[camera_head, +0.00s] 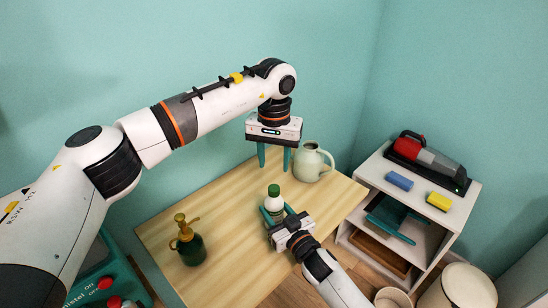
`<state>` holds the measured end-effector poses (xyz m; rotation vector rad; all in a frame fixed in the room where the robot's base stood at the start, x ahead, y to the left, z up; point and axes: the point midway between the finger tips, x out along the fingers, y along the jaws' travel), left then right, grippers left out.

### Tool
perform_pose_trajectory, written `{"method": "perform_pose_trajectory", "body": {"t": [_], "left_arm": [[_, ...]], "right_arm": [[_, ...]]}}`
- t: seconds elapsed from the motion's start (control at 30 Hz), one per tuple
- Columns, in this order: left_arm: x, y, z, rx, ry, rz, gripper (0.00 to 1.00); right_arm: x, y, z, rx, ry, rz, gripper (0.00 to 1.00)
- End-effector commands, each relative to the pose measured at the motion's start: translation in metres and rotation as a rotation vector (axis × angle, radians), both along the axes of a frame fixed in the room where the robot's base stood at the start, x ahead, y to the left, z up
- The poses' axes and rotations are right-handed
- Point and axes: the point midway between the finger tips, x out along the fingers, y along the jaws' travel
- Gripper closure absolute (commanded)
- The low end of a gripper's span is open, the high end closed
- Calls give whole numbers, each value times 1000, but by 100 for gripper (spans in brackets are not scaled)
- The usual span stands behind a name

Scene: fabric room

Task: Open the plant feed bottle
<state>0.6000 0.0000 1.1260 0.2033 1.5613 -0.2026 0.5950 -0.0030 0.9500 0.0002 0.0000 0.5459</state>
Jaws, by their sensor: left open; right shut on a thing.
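The plant feed bottle (273,205) is white with a green cap (273,190) and stands upright on the wooden table. The cap sits on the bottle's neck. My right gripper (276,216) comes in from the lower right and is shut on the bottle's body, its teal fingers on either side. My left gripper (273,160) points down above and behind the bottle, with its two teal fingers apart and empty. A gap shows between its fingertips and the green cap.
A pale green pitcher (312,163) stands behind and right of the bottle. A dark green spray bottle (188,243) with a brass-coloured top stands at the left. The wooden table (225,215) is bare between them. A white shelf (425,180) holds a red handheld vacuum (427,155) and sponges.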

Motion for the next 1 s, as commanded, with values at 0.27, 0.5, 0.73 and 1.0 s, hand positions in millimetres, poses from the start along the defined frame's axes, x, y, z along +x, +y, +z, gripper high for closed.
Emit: {"method": "perform_pose_trajectory", "body": {"t": [0.27, 0.5, 0.73, 1.0], "left_arm": [[0, 0, -8, 1, 2, -137, 57], [-1, 0, -44, -1, 3, -135, 57], [0, 0, -73, 0, 2, -134, 57], [0, 0, -80, 0, 0, -134, 57]], "right_arm": [[0, 0, -1, -1, 2, 0, 100], [0, 0, -1, -1, 2, 0, 100], [0, 0, -1, -1, 2, 0, 100], [0, 0, -1, -1, 2, 0, 100]]}}
